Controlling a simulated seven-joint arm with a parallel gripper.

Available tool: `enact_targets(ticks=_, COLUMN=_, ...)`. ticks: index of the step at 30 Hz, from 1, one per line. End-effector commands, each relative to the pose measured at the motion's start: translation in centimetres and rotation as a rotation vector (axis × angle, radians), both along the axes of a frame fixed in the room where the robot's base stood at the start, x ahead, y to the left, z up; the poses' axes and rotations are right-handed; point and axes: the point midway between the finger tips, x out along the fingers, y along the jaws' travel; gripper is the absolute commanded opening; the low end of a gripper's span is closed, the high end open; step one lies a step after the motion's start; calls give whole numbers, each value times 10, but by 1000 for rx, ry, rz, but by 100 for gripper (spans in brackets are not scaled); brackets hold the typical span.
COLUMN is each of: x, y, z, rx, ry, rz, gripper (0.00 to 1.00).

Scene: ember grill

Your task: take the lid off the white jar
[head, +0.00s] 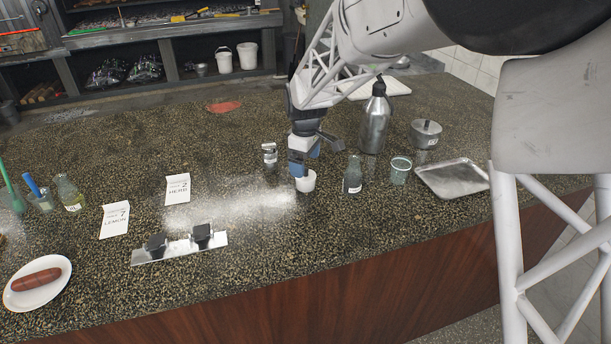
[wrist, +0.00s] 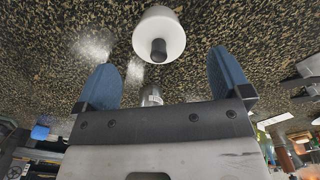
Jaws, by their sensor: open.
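The white jar (head: 306,183) stands upright on the speckled counter, right of the middle in the head view. In the wrist view the white jar (wrist: 150,22) shows at the top centre with a dark knob (wrist: 158,50) on its lid. My gripper (head: 304,168) is just above and beside the jar, its blue fingers partly covering the jar's top in the head view. In the wrist view my gripper (wrist: 163,78) has its two blue fingers apart with nothing between them, and the knob lies beyond the fingertips. I cannot tell whether a finger touches the jar.
A glass bottle (head: 353,174), a glass cup (head: 400,169) and a metal tray (head: 453,177) stand to the right. A tall metal bottle (head: 375,120) is behind them. A small shaker (head: 269,153) is left of my gripper. A black-knobbed panel (head: 180,250) lies front left.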

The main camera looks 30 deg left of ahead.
Motion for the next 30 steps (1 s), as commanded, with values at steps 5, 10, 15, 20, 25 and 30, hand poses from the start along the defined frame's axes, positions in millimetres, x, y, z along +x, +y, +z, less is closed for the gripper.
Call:
enact_targets(ticks=5, x=1, y=-1, z=-22, rx=-1, ry=2, rz=0, gripper=96)
enact_targets(ticks=10, x=1, y=-1, z=-33, rx=-1, ry=2, rz=0, gripper=96)
enact_targets(ticks=15, x=1, y=-1, z=-34, rx=-1, ry=1, rz=0, gripper=96)
enact_targets(ticks=20, x=1, y=-1, z=-34, rx=-1, ry=1, rz=0, gripper=96)
enact_targets(ticks=25, x=1, y=-1, z=-34, rx=-1, ry=1, rz=0, gripper=96)
enact_targets(ticks=30, x=1, y=-1, z=-34, rx=-1, ry=1, rz=0, gripper=82)
